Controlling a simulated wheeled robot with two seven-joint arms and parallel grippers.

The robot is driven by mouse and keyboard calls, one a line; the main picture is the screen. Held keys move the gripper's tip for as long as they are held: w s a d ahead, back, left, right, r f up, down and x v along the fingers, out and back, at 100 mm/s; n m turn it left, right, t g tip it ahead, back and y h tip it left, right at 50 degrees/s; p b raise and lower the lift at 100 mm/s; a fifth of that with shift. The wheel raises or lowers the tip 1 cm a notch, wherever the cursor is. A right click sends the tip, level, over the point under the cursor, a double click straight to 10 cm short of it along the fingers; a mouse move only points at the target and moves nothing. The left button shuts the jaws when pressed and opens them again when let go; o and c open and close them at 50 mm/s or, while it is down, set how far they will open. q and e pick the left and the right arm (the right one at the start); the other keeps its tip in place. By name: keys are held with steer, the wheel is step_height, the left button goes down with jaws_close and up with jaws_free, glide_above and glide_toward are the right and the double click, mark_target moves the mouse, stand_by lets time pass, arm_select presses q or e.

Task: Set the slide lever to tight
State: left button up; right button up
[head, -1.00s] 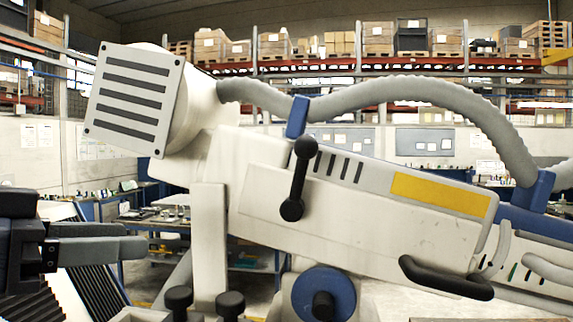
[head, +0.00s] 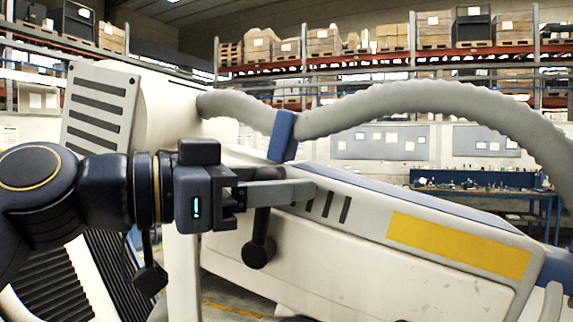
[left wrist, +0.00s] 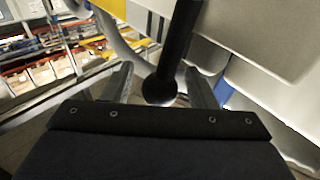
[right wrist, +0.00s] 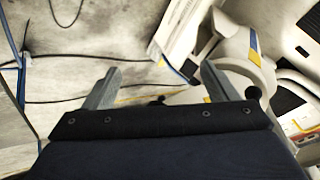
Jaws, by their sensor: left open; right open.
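The black slide lever (head: 260,245) with ball ends sits on the side of the cream microscope arm (head: 330,255). My left gripper (head: 300,190) is open and level across the lever's top. In the left wrist view, a ball of the lever (left wrist: 158,90) shows between the two open fingers, with its black shaft running away upward; I cannot tell whether either finger touches it. My right gripper (right wrist: 160,85) is open and empty, and does not show in the head view.
A yellow panel (head: 458,246) and dark slots lie on the arm right of the lever. A thick grey hose (head: 410,100) arches above, held by a blue clamp (head: 283,135). A slatted head (head: 100,110) stands behind my left arm. Below my right gripper is concrete floor with cables.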

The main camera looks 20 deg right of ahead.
arm_select(q)
steer(key=shift+w+d, duration=0.1)
steer(key=shift+d, duration=0.45)
jaws_close()
steer(key=shift+w+a+f+b, duration=0.1)
steer(key=shift+a+b, duration=0.1)
steer(key=shift+b, duration=0.25)
steer(key=a+n+h+b, duration=0.1)
steer(key=b, duration=0.2)
steer(key=w+a+n+t+h+b, duration=0.1)
steer(key=n+b, duration=0.1)
steer(key=b, duration=0.1)
steer(key=w+a+n+t+h+b, duration=0.1)
steer(key=b, duration=0.2)
steer(key=shift+w+a+n, duration=0.15)
steer(key=shift+n, duration=0.15)
steer(key=shift+w+a+r+n+t+h+b, duration=0.2)
steer(key=shift+w+a+n+t+h+b, duration=0.25)
steer(key=shift+n+b, duration=0.5)
steer(key=shift+s+a, duration=0.1)
steer(key=shift+t, duration=0.35)
